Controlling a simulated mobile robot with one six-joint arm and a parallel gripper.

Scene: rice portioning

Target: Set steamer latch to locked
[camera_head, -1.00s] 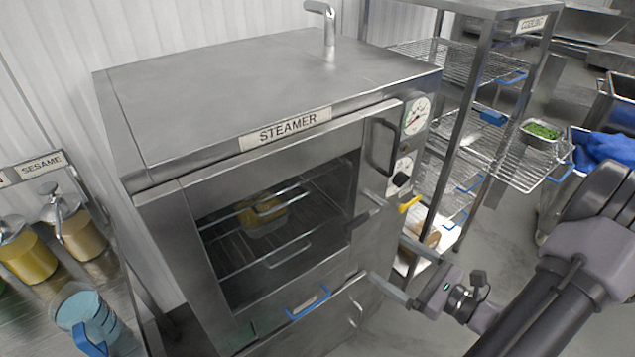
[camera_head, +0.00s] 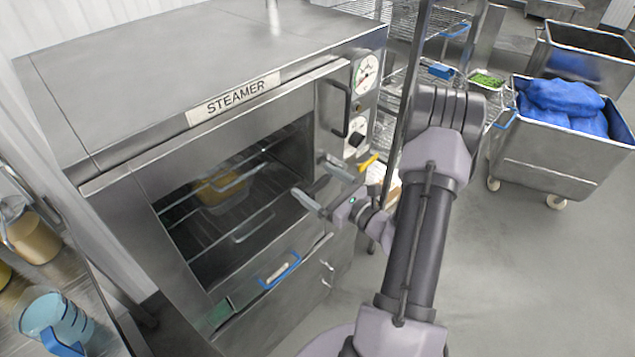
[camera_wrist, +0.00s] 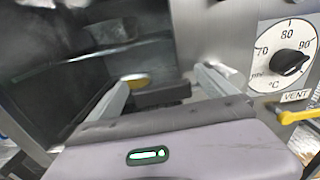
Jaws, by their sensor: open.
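The steamer (camera_head: 150,90) is a steel cabinet with a dark window or opening in its front; I cannot tell which. A wire rack and a yellow item (camera_head: 222,186) show inside. A dark block (camera_wrist: 160,95), which looks like the latch, sits on the right edge of the front in the wrist view. My gripper (camera_head: 326,184) is open, its two fingers pointing at the steamer front. In the wrist view my gripper (camera_wrist: 165,82) has one finger on each side of the block. Contact and the latch's setting cannot be told.
A black door handle (camera_head: 335,106), dials (camera_head: 366,70) and a yellow vent lever (camera_head: 368,162) are close to my gripper. A wire rack (camera_head: 455,28) stands behind. A steel cart (camera_head: 545,165) with blue cloth is right. A blue jug (camera_head: 55,318) is lower left. The floor right is clear.

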